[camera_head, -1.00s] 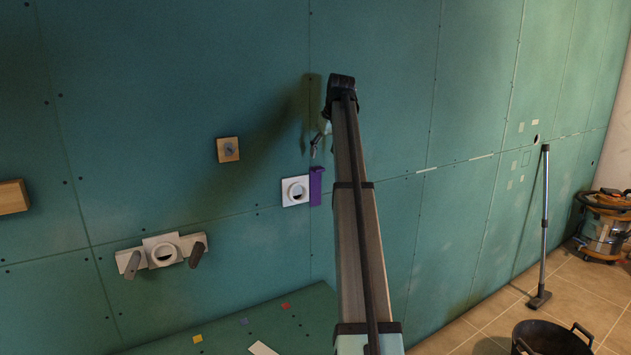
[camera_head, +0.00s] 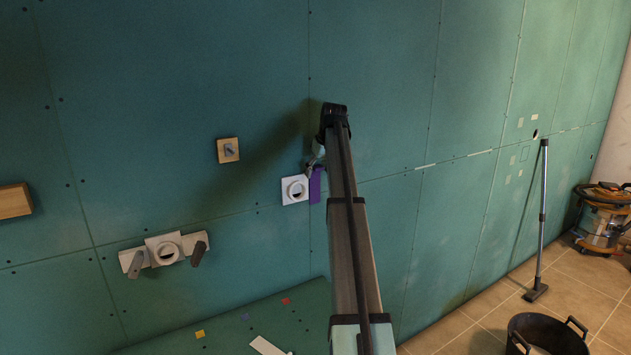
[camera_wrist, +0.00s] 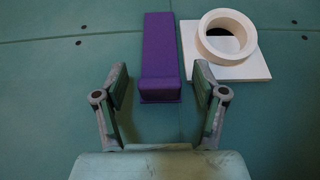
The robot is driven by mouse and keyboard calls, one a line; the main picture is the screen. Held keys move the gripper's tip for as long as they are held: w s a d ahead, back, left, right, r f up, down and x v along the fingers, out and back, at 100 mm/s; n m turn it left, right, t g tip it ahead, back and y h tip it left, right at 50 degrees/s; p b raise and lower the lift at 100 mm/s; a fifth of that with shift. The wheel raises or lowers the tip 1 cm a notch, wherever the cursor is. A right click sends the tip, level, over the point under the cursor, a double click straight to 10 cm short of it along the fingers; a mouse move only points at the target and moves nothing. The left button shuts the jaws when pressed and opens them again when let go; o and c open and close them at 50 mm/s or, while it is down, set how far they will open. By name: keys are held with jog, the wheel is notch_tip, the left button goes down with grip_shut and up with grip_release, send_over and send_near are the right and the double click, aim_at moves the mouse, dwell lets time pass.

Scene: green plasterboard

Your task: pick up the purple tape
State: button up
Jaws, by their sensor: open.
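The purple tape (camera_head: 315,185) is a narrow upright strip on the green wall, just right of a white square fitting with a round collar (camera_head: 295,190). In the wrist view the purple tape (camera_wrist: 160,55) stands ahead of my gripper, with its lower end thicker and jutting out. My gripper (camera_wrist: 160,88) is open and empty. Its two fingers point toward the tape's lower end, one to each side in the picture. I cannot tell how much depth is left between them. In the head view my gripper (camera_head: 309,170) is at the tape's top, partly hidden by my arm.
The white fitting (camera_wrist: 242,66) stands close beside the tape, near the right finger. A wooden block (camera_head: 228,150) is on the wall to the left. A white fitting with two grey handles (camera_head: 165,250) is lower left. A black bucket (camera_head: 545,335) stands on the floor.

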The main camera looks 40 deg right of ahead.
jog(key=c, duration=0.9)
jog(key=shift+c, duration=0.3)
jog(key=shift+s+r+b, duration=0.15)
jog(key=shift+r+b, duration=0.05)
jog(key=shift+b, duration=0.15)
